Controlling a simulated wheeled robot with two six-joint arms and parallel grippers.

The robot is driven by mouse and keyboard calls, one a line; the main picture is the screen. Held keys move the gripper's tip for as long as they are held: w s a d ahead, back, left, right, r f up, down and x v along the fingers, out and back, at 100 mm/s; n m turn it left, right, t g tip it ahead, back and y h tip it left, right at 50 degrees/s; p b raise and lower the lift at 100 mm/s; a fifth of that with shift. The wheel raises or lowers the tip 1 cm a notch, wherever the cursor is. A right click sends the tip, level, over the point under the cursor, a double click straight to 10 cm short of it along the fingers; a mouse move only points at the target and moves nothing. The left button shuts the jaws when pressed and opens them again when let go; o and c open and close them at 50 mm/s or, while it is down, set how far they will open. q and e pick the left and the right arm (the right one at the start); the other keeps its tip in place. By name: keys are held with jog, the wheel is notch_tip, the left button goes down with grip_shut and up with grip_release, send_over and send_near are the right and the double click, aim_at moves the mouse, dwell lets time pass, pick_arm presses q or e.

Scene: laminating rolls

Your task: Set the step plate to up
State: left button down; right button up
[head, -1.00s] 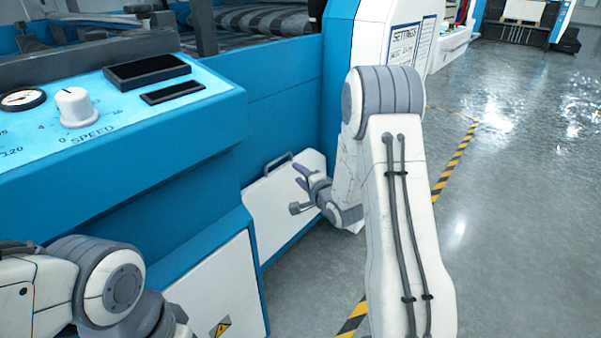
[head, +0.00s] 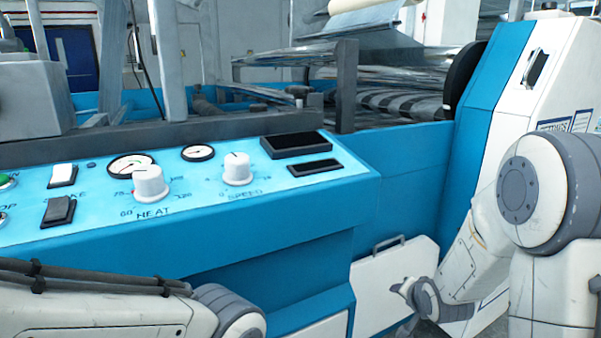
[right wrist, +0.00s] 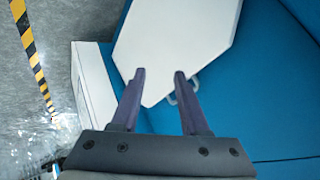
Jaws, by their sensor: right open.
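The step plate (head: 378,291) is a white panel low on the blue machine's side, with a grey bar handle (head: 388,243) at its top edge. It looks roughly upright, but I cannot tell its exact tilt. My right gripper (head: 402,291) is in front of the plate, below the handle. In the right wrist view, my right gripper (right wrist: 160,73) is open and empty, its two purple fingers apart over the white plate (right wrist: 178,38). The handle (right wrist: 185,88) shows there beside one finger, partly hidden. My left arm comes in at the lower left, its gripper outside the picture.
The blue control panel (head: 200,218) with knobs, gauges and switches juts out left of the plate. A white cabinet door (head: 325,330) is beneath it. The white and blue end housing (head: 490,110) stands at the right. A striped floor line (right wrist: 33,60) shows in the wrist view.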

jog(key=s+a+n+g, duration=0.3)
jog(key=s+n, duration=0.1)
jog(key=s, duration=0.4)
jog(key=s+a+n+g, duration=0.3)
jog(key=s+n, duration=0.1)
jog(key=s, duration=0.4)
jog(key=s+a+r+n+g+y, duration=0.1)
jog(key=s+a+r+n+g, duration=0.2)
jog(key=s+a, duration=0.4)
jog(key=s+a+r+n+y, duration=0.1)
jog(key=s+a+r+n, duration=0.2)
jog(key=s+a+n, duration=0.3)
notch_tip(320, 180, up, 38)
jog(key=s+a+m+p, duration=0.1)
jog(key=p, duration=3.7)
jog(key=shift+s+f, duration=0.2)
jog(key=shift+s, duration=0.1)
